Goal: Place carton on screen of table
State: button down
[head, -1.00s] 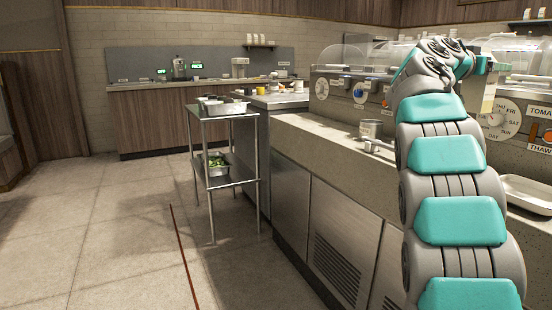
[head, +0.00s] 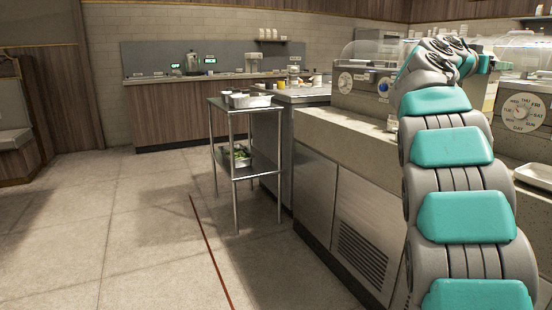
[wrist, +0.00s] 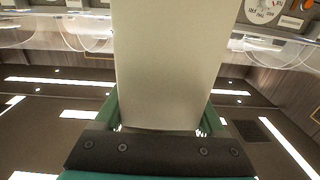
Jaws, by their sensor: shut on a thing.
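A pale, plain-sided carton (wrist: 167,60) fills the middle of the wrist view. My gripper (wrist: 160,118) is shut on it, with a green finger along each side. In the head view my gripper is at the end of my raised arm at upper right, partly hidden by the arm. A steel two-tier table (head: 236,171) stands left of the counter. Its top carries metal pans (head: 249,99), and its lower shelf holds a pan with green food (head: 240,153). I cannot make out which surface is the screen.
A long stone-topped counter (head: 345,140) with steel doors runs along the right, under clear guards and dials. A wood-fronted back counter (head: 170,112) holds machines with green displays. A white tray (head: 537,174) is at far right. The tiled floor (head: 110,240) at left is clear.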

jog(key=w+a+f+n+t+y, duration=0.3)
jog(key=w+a+f+n+y, duration=0.1)
jog(key=a+f, duration=0.9)
jog(key=w+a+f+n+t+y, duration=0.4)
jog(key=a+f+y, duration=0.3)
jog(key=a+f, duration=0.6)
jog(key=w+a+f+n+t+y, duration=0.3)
jog(key=w+a+f+n+y, duration=0.2)
jog(key=a+f, duration=0.8)
jog(key=shift+a+f+t, duration=0.2)
jog(key=shift+f+t, duration=0.1)
jog(key=shift+f, duration=0.3)
jog(key=shift+w, duration=0.1)
jog(key=shift+r, duration=0.3)
jog(key=shift+a, duration=0.15)
